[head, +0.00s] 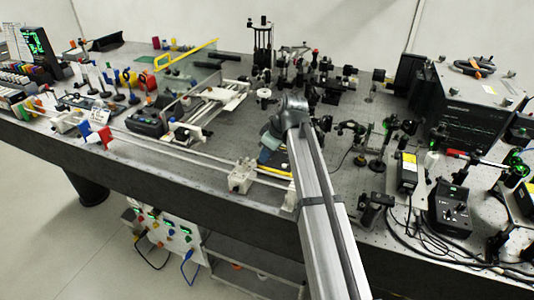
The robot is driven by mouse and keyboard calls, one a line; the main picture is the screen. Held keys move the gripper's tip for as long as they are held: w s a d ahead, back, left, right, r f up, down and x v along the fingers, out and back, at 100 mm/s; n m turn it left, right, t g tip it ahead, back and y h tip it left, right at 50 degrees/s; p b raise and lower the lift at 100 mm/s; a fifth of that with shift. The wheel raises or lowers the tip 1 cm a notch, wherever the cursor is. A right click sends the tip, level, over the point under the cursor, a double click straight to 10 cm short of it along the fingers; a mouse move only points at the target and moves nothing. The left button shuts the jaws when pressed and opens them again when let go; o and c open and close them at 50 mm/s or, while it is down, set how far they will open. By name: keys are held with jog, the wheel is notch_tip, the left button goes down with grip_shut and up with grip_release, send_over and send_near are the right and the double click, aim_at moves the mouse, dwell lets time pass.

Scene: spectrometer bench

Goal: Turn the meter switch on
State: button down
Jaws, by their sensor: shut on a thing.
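My arm rises from the bottom over the bench's front edge to a dark grey joint near the middle of the bench. A short bluish-grey part hangs below that joint, and the fingers of my gripper cannot be made out there. Whatever lies between them is hidden or too small to see. I cannot tell for sure which instrument is the meter. A small black box with knobs (453,211) stands at the front right, well to the right of my arm. Its switch positions are too small to read.
A large black instrument (468,121) stands at the back right. Optics mounts (376,145) crowd the area right of my arm. Loose black cables (424,241) lie at the front right. A white block (241,177) sits just left of my arm.

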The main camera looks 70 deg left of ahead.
jog(key=m, duration=0.2)
jog(key=m+t, duration=0.1)
jog(key=m, duration=0.1)
jog(key=m+t, duration=0.1)
jog(key=m, duration=0.1)
jog(key=shift+s+d+y, duration=0.1)
jog(key=shift+s+y, duration=0.25)
jog(key=shift+y, duration=0.05)
jog(key=m+t, duration=0.1)
jog(key=m, duration=0.2)
jog(key=m+t, duration=0.1)
jog(key=m, duration=0.1)
jog(key=shift+s+m+h, duration=0.15)
jog(key=shift+m+h, duration=0.15)
jog(key=shift+m, duration=0.1)
jog(key=shift+t, duration=0.3)
jog(key=c, duration=1)
grip_release()
jog(key=shift+c, duration=0.2)
jog(key=v, duration=1.3)
jog(key=shift+r, duration=0.4)
jog(key=shift+d, duration=0.1)
